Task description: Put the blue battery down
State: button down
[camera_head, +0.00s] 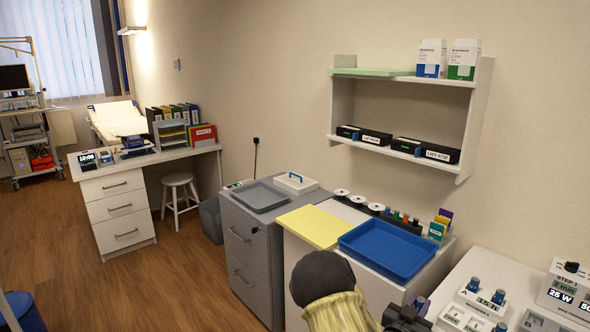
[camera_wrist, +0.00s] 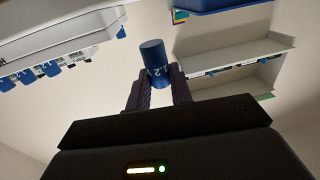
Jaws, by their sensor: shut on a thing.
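In the wrist view the blue battery (camera_wrist: 153,58), a dark blue cylinder with white print, is held between the two fingers of my gripper (camera_wrist: 156,84). The gripper is shut on its lower part in that picture, and its upper end sticks out. In the head view my gripper (camera_head: 407,315) is at the bottom edge, in front of the white cabinet; the battery is hard to make out there. Other blue batteries stand in a white holder (camera_head: 461,314) at the lower right, one near the label A (camera_head: 473,284) and one near 15 N (camera_head: 498,296).
A blue tray (camera_head: 350,248) and a yellow mat (camera_head: 312,226) lie on the white cabinet. Spools (camera_head: 341,194) and small coloured items stand behind the tray. A white device with a STEP 1 panel (camera_head: 568,290) stands at the right. A wall shelf (camera_head: 400,155) holds black boxes.

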jog(key=s+a+f+n+t+y, duration=0.1)
jog(key=a+f+n+t+y, duration=0.25)
jog(key=a, duration=0.55)
jog(key=s+a+f+n+y, duration=0.2)
jog(key=a+f+y, duration=0.3)
jog(key=a, duration=0.4)
notch_tip(320, 180, up, 6)
jog(key=s+n+t+y+p, duration=0.1)
jog(key=n+y+p, duration=0.2)
jog(key=p, duration=1.2)
jog(key=shift+s+y, duration=0.4)
jog(key=shift+y, duration=0.05)
jog(key=shift+d, duration=0.1)
jog(key=s+f, duration=0.4)
jog(key=f, duration=0.1)
jog(key=shift+s+f, duration=0.2)
jog(key=shift+f, duration=0.1)
jog(key=shift+w, duration=0.1)
dwell(0.5)
